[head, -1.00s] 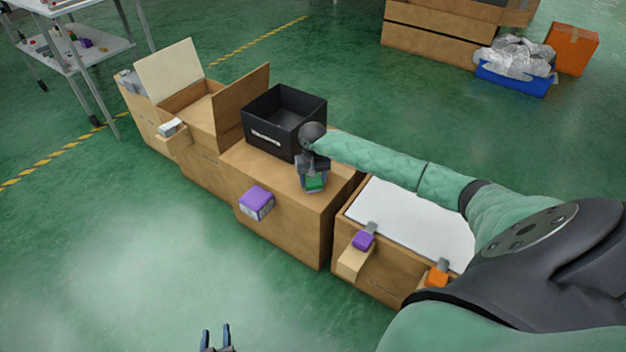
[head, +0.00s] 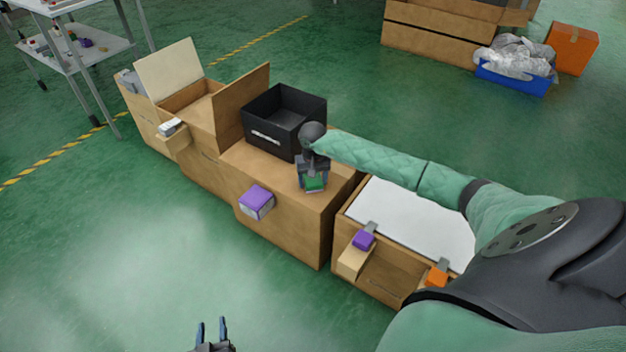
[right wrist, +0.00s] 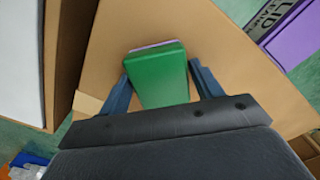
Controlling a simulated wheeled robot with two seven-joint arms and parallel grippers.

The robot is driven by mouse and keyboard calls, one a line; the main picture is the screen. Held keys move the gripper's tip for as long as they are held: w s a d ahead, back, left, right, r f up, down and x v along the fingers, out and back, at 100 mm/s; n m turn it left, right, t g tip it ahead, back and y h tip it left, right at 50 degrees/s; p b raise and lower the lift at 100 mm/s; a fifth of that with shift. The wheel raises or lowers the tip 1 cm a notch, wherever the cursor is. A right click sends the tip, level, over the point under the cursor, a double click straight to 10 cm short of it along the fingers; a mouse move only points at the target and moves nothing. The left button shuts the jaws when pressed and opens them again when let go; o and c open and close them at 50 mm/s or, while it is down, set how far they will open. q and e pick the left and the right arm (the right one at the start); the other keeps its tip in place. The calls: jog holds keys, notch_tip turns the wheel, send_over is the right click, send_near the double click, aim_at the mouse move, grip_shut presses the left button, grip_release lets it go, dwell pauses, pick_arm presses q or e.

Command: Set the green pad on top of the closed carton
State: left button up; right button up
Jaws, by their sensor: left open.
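The closed carton (head: 290,215) is the brown box in the middle of the row, with a flat brown top. The green pad (head: 314,183) is at its top, near the right end. In the right wrist view the pad (right wrist: 160,78) lies between the fingers, with a thin purple edge at its far side. My right gripper (head: 313,181) is over the carton with its fingers on both sides of the pad. Whether the fingers touch it is unclear. My left gripper (head: 211,328) is open and empty over the floor, in front of the row.
A black open bin (head: 284,122) stands on the carton's back left. An open-flapped box (head: 199,112) stands left.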

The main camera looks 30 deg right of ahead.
jog(key=shift+o, duration=0.9)
pick_arm(q)
jog(key=shift+f, duration=0.15)
jog(key=shift+f, duration=0.1)
pick_arm(e)
jog(key=shift+r, duration=0.1)
jog(key=shift+d+r, duration=0.1)
jog(key=shift+r, duration=0.6)
pick_arm(q)
jog(key=s+f+g, duration=0.2)
jog(key=s+f, duration=0.2)
jog(key=f, duration=0.3)
jog(key=shift+a+f+g+y+p, duration=0.2)
jog(key=shift+a+g+y+p, duration=0.05)
jog(key=shift+g+y+p, duration=0.1)
pick_arm(e)
notch_tip(320, 180, up, 11)
jog(key=shift+f, duration=0.2)
